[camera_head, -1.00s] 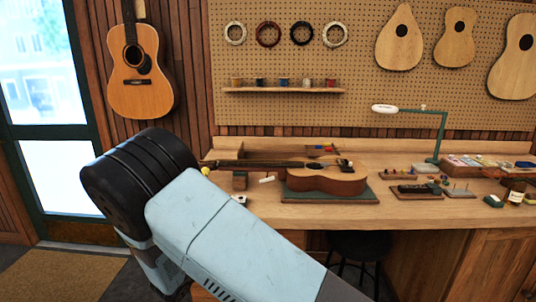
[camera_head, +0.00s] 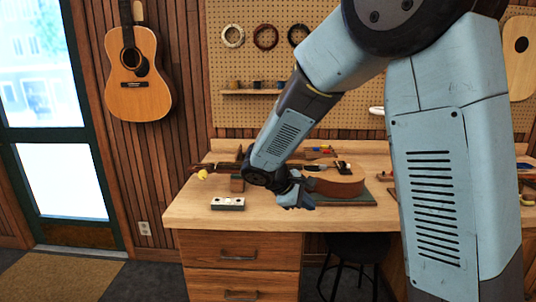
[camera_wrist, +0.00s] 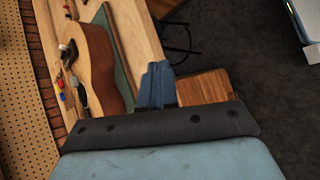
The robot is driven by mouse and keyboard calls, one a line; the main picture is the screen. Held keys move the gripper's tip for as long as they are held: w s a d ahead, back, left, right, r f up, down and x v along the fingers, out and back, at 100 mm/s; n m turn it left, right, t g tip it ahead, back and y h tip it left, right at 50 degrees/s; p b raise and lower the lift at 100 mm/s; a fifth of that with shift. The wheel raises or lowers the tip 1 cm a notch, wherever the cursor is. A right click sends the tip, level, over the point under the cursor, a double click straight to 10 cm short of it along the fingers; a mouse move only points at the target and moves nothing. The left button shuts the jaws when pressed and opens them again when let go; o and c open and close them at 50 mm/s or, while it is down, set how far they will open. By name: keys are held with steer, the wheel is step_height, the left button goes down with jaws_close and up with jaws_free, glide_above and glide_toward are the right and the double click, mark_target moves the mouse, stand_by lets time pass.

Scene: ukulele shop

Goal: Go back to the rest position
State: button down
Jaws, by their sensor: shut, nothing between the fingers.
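My gripper (camera_head: 298,199) is in the head view above the front of the workbench (camera_head: 200,212), just left of the ukulele body. In the wrist view its blue fingers (camera_wrist: 156,86) are together with nothing between them. A ukulele (camera_head: 338,184) lies on a green mat on the bench, partly hidden by my arm. It also shows in the wrist view (camera_wrist: 94,65), left of the fingers and apart from them.
A small white-topped block (camera_head: 228,203) sits near the bench's front left edge. A dark stool (camera_head: 358,250) stands under the bench. A guitar (camera_head: 138,85) hangs on the wall at left. The floor by the door mat (camera_head: 60,275) is clear.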

steer(key=s+d+r+m+g+y, duration=0.1)
steer(key=s+d+r+m+y, duration=0.5)
steer(key=s+d+r, duration=0.45)
steer(key=s+d+r+m+t+y, duration=0.1)
steer(key=s+r+m+t+y, duration=0.1)
steer(key=s+m, duration=0.5)
steer(key=shift+s+d+r+t, duration=0.35)
steer(key=shift+s+r, duration=0.35)
steer(key=shift+s, duration=2.65)
